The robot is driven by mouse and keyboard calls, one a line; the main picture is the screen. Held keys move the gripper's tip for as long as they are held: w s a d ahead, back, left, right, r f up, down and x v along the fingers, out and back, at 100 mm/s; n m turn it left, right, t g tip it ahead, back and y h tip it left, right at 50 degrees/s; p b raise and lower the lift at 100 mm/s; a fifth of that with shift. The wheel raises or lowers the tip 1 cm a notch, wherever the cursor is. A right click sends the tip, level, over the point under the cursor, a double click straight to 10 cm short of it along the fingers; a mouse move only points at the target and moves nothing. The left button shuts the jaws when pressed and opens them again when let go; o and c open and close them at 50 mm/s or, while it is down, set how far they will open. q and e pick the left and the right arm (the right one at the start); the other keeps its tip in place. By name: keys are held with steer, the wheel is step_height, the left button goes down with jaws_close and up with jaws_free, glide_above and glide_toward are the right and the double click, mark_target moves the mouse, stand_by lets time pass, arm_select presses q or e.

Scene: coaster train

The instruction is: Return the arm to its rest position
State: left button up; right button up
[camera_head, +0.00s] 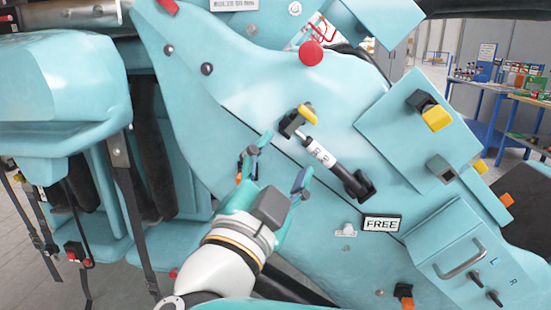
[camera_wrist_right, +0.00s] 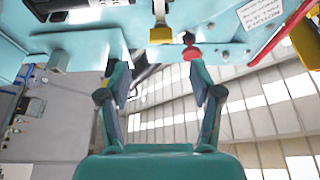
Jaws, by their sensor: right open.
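My right gripper (camera_head: 275,170) is open and empty in the head view, in front of the teal coaster car panel (camera_head: 260,90). Its two fingers point up toward a black and white cylinder (camera_head: 320,152) with a yellow tab (camera_head: 307,114) at its upper end. The gripper looks apart from the cylinder. In the right wrist view the open fingers (camera_wrist_right: 160,90) frame a gap with nothing between them. Beyond them are a yellow part (camera_wrist_right: 160,35) and a red knob (camera_wrist_right: 191,53). My left gripper is not in view.
A red ball knob (camera_head: 311,53) sticks out above the cylinder. A "FREE" plate (camera_head: 382,223) and a box with a handle (camera_head: 462,258) are at lower right. Seats with hanging straps (camera_head: 125,170) are at left. Blue work tables (camera_head: 500,95) stand in the right background.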

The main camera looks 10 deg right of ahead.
steer(key=w+a+f+n+t+y, duration=0.1)
steer(key=w+a+f+n+y, duration=0.1)
steer(key=w+f+n+y, duration=0.6)
steer(key=w+d+f+n+g+y, duration=0.1)
steer(key=w+f+n+g+y, duration=0.1)
steer(key=f, duration=1.2)
steer(key=w+d+f+n+g+y, duration=0.1)
steer(key=w+f+n+g, duration=0.15)
steer(key=f, duration=1.15)
steer(key=s+d+f+g+y, duration=0.15)
steer(key=s+f+g, duration=0.25)
steer(key=s+f, duration=0.65)
steer(key=s+d+f+g+y, duration=0.15)
steer(key=s+f+g, duration=0.35)
steer(key=f, duration=1)
steer(key=s+d+f+g+y, duration=0.1)
steer(key=s+f+g, duration=0.45)
steer(key=s, duration=0.75)
step_height(320, 180, up, 16)
steer(key=p, duration=1.6)
steer(key=shift+s, duration=0.4)
